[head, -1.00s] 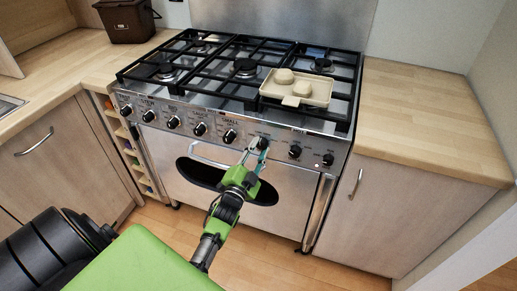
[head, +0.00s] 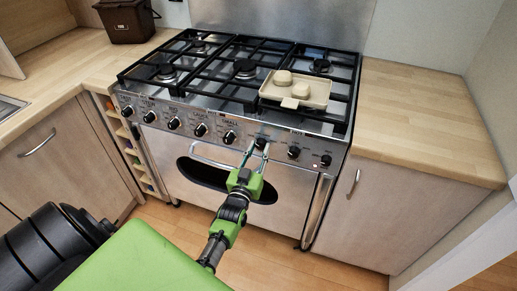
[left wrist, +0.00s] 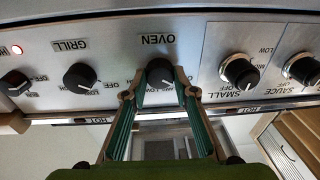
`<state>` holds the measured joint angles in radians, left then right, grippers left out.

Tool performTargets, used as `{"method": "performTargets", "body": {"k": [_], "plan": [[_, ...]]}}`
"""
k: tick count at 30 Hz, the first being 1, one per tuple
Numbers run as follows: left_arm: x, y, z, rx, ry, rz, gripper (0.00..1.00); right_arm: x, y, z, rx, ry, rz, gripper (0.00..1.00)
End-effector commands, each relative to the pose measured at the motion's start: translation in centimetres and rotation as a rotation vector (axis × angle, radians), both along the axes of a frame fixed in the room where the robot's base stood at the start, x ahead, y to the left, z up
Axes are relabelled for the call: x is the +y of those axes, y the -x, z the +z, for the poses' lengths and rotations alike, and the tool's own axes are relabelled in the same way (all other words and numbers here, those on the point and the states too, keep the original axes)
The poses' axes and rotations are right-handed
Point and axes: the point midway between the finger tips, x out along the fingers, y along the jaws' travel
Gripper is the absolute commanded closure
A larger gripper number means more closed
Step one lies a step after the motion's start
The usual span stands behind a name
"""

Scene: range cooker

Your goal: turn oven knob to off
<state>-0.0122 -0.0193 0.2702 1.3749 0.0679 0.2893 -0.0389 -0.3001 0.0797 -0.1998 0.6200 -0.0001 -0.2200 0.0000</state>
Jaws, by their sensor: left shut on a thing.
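The oven knob (left wrist: 161,72) is a black knob with a white mark under the OVEN label in the left wrist view, which shows the panel upside down. In the head view the oven knob (head: 261,143) sits on the front panel of the range cooker, right of its middle. My left gripper (head: 256,150) reaches up to it from below. In the left wrist view the left gripper's (left wrist: 158,88) two fingers stand on either side of the knob and are shut on it. The tips hide part of the dial lettering. My right gripper is not in view.
Other black knobs line the panel, with the grill knob (left wrist: 80,76) and the small-burner knob (left wrist: 239,71) on either side. The oven door handle (head: 208,155) runs below. A beige tray (head: 312,91) with two rounded lumps stands on the hob grates. The right worktop (head: 420,110) is clear.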

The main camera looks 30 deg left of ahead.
Motion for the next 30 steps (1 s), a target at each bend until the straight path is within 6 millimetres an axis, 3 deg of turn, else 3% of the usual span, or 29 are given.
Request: {"method": "performTargets", "body": {"k": [10, 26, 27, 29, 30], "plan": [[-0.08, 0.04, -0.18, -0.028, 0.141, 0.000, 0.95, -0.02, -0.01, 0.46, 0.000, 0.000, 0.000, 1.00], [-0.10, 0.05, -0.24, -0.034, 0.168, -0.001, 0.95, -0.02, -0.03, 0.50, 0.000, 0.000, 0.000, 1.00], [-0.10, 0.05, -0.24, -0.034, 0.168, -0.001, 0.71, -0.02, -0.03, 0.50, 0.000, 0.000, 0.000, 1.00], [-0.09, 0.05, -0.24, -0.034, 0.168, -0.001, 0.57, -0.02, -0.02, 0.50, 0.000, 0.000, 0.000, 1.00], [-0.08, 0.04, -0.21, -0.035, 0.167, 0.000, 0.57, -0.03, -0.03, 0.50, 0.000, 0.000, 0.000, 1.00]]}}
